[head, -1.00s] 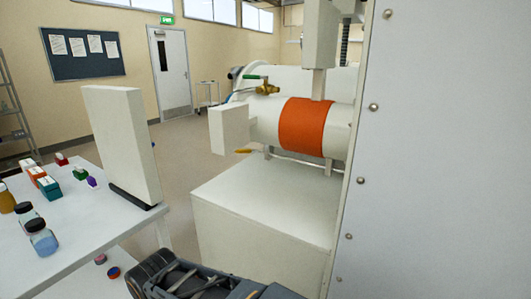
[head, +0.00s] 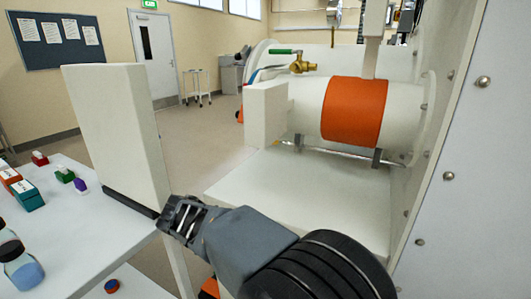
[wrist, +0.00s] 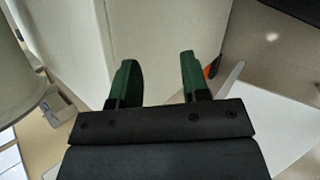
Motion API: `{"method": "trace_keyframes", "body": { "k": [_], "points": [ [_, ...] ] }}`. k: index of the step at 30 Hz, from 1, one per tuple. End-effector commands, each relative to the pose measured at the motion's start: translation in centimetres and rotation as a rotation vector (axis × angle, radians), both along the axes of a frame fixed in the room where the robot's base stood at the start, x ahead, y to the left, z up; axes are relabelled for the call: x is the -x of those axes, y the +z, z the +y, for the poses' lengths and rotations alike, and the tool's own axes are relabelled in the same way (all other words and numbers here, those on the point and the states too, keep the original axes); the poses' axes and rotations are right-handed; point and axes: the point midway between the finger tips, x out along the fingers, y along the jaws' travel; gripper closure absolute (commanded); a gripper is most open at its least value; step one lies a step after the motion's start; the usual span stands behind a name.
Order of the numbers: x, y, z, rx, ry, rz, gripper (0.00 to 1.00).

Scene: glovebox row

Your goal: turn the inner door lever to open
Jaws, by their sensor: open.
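I cannot make out the inner door lever in either view. The white chamber (head: 303,105) with an orange band (head: 355,111) lies on its side against the large white panel at the right. A brass valve with a green handle (head: 287,52) shows beyond it. My gripper (head: 172,212) is at the lower middle of the head view, beside the white table and short of the chamber. In the wrist view its two green fingers (wrist: 160,80) stand apart with nothing between them.
Boxes and jars (head: 22,270) are on the white table (head: 75,235). A white cabinet (head: 310,190) is below the chamber. Open floor (head: 195,140) lies beyond.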

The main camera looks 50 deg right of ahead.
Motion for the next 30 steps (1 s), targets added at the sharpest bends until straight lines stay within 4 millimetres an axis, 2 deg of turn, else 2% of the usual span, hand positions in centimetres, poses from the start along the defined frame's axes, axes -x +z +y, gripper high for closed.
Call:
{"method": "trace_keyframes", "body": {
  "k": [1, 3, 6, 9, 15, 19, 25, 30],
  "points": [
    [-0.9, -0.3, -2.6, 0.129, 0.008, 0.096, 0.58],
    [-2.1, 1.3, -5.8, 0.322, 0.016, 0.228, 0.58],
    [-4.2, 3.8, -8.9, 0.58, 0.01, 0.395, 0.58],
    [-6.5, 6.0, -10.5, 0.809, -0.015, 0.525, 0.58],
    [-10.0, 8.5, -10.8, 1.139, -0.084, 0.676, 0.58],
    [-11.1, 9.2, -10.4, 1.255, -0.117, 0.716, 0.58],
    [-11.2, 10.6, -11.3, 1.314, -0.139, 0.733, 0.58],
    [-10.1, 12.3, -13.6, 1.313, -0.141, 0.731, 0.58]
  ]
}}
